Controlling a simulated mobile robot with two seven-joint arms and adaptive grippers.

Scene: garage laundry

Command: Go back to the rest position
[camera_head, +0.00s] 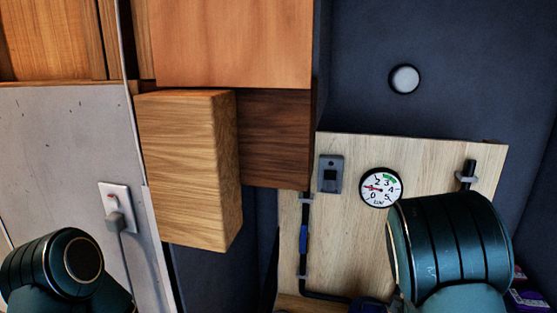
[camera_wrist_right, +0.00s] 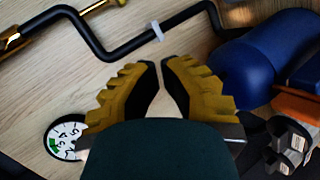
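In the head view, the forearm part of my left arm (camera_head: 62,262) shows at the lower left, and my left gripper is out of view. My right arm (camera_head: 450,245) shows at the lower right, covering part of a wooden board. In the right wrist view, my right gripper (camera_wrist_right: 162,61) has yellow-brown ridged fingers. Their tips are almost together, with only a thin gap, and nothing is held between them. They are in front of the wooden board (camera_wrist_right: 215,115), below a black pipe (camera_wrist_right: 115,48).
A pressure gauge (camera_head: 381,187) and a grey switch box (camera_head: 331,174) are on the board. A wooden block (camera_head: 190,170) juts out beside it. A plug sits in a wall outlet (camera_head: 115,205) at the left. A blue cylinder (camera_wrist_right: 265,68) stands close to the right finger.

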